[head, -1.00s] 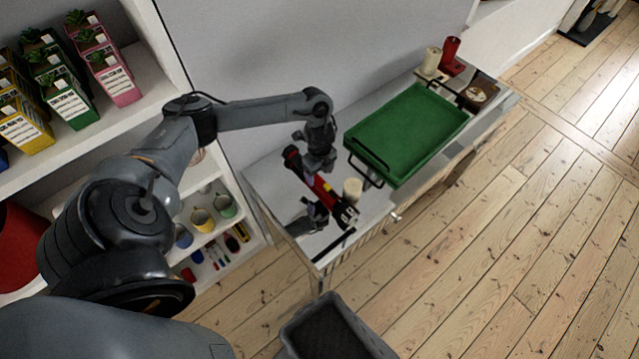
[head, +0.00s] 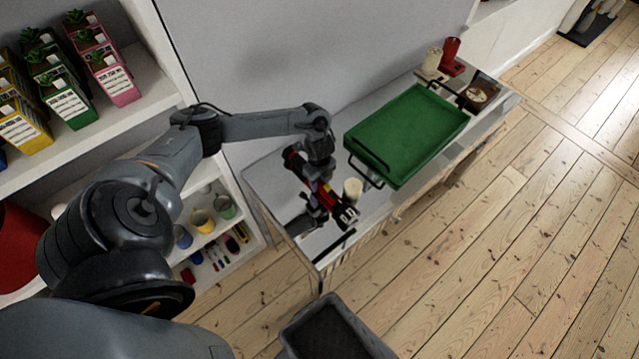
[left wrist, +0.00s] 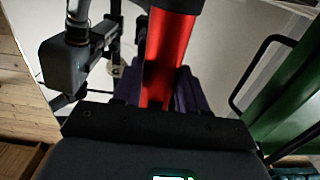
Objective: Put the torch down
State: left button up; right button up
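The torch (head: 336,197), red with black ends, is at the near left end of a mirror-topped table (head: 266,184). It also shows as a red cylinder in the left wrist view (left wrist: 168,60). My left gripper (head: 320,190) reaches down over the torch's middle. In the left wrist view its purplish fingers lie close on both sides of the red barrel and appear shut on it. The gripper hides part of the torch. I cannot tell whether the torch touches the tabletop. The mirror surface shows the gripper's reflection. My right gripper is not in view.
A green tray (head: 407,130) with black handles covers the table's middle. A red candle (head: 451,57) and a cream one (head: 432,61) stand at the far end. A grey bin (head: 335,335) is on the floor.

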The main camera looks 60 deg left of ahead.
pick_arm(q)
jog(key=c, duration=0.4)
grip_shut()
jog(key=shift+r, duration=0.15)
